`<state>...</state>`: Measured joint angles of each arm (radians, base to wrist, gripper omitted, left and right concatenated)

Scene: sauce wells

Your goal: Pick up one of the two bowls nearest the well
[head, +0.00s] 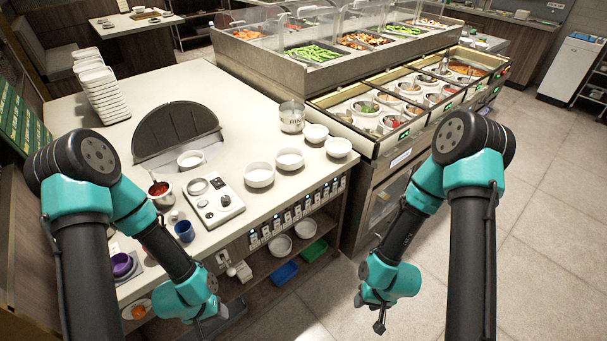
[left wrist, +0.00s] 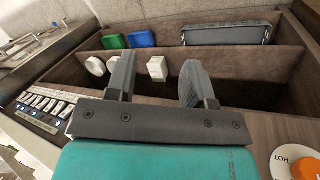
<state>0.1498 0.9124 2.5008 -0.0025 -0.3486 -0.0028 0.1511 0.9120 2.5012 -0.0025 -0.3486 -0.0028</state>
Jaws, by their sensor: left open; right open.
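White bowls stand on the pale counter: one bowl (head: 315,132) and another (head: 338,147) near the counter's right corner, beside the sauce wells (head: 375,112). A third bowl (head: 290,159) and a fourth (head: 259,176) stand further left along the front edge. A white bowl (head: 190,159) also sits by the round opening with a raised dark lid (head: 175,128). My left gripper (head: 210,318) is low in front of the counter, open and empty; it also shows in the left wrist view (left wrist: 157,62). My right gripper (head: 380,318) hangs over the floor, open, away from the bowls.
A clear container (head: 292,116) stands behind the bowls. A stack of white dishes (head: 103,95), a control panel (head: 213,200), a red sauce pot (head: 160,190) and a blue cup (head: 184,231) are to the left. Shelves below hold bowls and a blue tray (head: 285,273).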

